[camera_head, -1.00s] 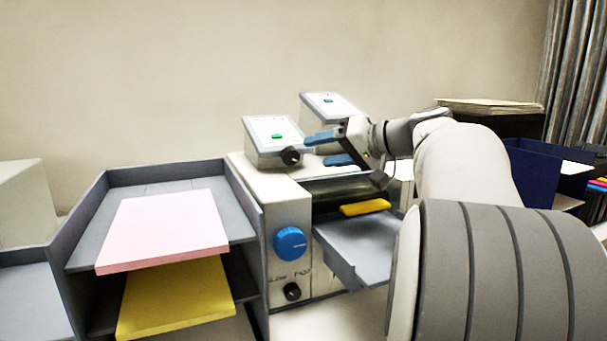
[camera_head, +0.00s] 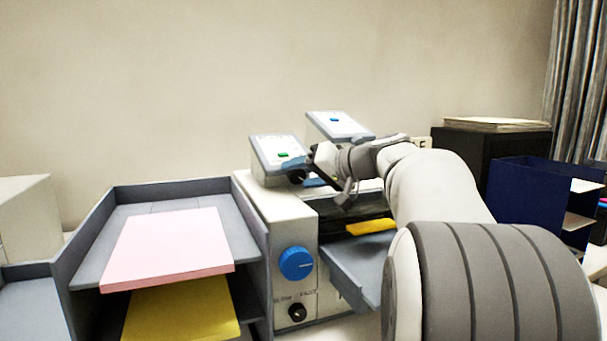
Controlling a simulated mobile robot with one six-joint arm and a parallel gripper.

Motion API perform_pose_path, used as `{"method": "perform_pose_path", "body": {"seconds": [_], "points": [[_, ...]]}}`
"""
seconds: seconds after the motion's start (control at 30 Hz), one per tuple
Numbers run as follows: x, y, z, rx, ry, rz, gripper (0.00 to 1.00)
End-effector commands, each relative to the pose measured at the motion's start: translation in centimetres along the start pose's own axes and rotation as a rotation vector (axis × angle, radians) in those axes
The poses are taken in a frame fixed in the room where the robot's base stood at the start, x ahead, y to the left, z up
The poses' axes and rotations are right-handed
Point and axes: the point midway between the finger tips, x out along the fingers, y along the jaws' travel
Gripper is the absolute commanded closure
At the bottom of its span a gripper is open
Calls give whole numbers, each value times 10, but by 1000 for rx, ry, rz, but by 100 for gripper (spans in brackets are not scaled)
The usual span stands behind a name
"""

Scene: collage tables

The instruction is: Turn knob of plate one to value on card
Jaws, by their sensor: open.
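A grey sloped control box with a green button (camera_head: 283,155) stands on top of the white machine. Its small black knob (camera_head: 297,177) is at its right front corner. A second sloped box with a blue button (camera_head: 335,119) stands behind it to the right. Which one is plate one, I cannot tell.
The machine's front has a large blue dial (camera_head: 296,263) and a lower black knob (camera_head: 297,312). A grey tray rack with pink paper (camera_head: 170,245) and yellow paper (camera_head: 180,312) stands left. A yellow bar (camera_head: 371,227) lies under my arm. A blue bin (camera_head: 525,190) stands right.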

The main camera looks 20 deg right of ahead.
Motion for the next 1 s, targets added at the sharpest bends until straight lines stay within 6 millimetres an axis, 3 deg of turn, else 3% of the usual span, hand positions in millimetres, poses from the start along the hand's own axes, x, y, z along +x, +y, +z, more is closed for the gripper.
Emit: {"method": "perform_pose_path", "body": {"seconds": [0.57, 1.0], "points": [[0, 0, 0, 0, 0, 0, 87], [1, 6, 2, 172, 1, -180, 87]]}}
